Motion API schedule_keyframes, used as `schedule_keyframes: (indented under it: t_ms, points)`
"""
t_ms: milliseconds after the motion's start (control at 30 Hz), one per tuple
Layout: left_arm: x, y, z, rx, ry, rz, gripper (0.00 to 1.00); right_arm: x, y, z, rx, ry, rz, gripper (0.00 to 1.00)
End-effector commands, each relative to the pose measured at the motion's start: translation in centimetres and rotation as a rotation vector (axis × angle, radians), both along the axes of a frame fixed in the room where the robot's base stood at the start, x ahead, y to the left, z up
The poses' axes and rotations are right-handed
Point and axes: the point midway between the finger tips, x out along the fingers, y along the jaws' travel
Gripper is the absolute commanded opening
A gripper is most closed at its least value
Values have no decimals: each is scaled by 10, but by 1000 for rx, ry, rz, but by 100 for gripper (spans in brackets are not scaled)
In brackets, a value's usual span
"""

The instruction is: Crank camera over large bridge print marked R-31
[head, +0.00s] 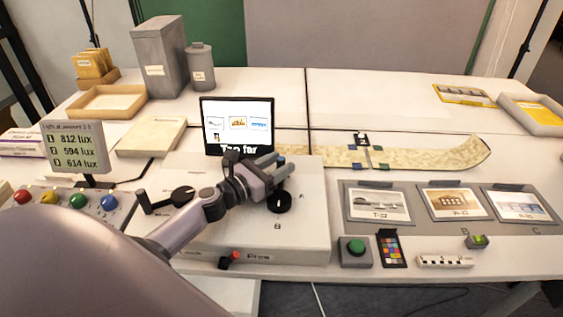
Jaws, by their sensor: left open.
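Three prints lie in a grey holder at the right: a left print (377,205), a middle print (454,201) and a right print (519,204). Their small captions are hard to read; the left seems to read T-12. A black crank (166,199) with an upright handle sits on the left of the white control box (308,236). My left gripper (277,178) is open and empty, just above a black round knob (280,203) on the box, right of the crank. Whether it touches the knob cannot be told. The camera is not clearly identifiable. My right gripper is not in view.
A screen (237,124) behind the box shows thumbnails and "Too far". A light meter (75,147), coloured buttons (77,200), a green button (355,248) and a red-tipped lever (230,259) are nearby. A pale strip (430,155) lies behind the prints. Grey containers (161,58) stand at back left.

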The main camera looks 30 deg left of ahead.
Motion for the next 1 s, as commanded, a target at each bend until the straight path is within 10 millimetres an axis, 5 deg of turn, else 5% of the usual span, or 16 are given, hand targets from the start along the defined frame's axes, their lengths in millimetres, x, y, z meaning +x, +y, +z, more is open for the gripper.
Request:
schedule_keyframes:
  t_ms: [467, 500, 633, 1000]
  points:
    - [13, -3, 0, -1, 0, 0, 48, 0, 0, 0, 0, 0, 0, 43]
    - [13, -3, 0, -1, 0, 0, 45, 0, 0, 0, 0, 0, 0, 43]
    - [13, -3, 0, -1, 0, 0, 3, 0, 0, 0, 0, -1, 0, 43]
    - [15, -6, -1, 2, 0, -40, 0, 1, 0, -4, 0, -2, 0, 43]
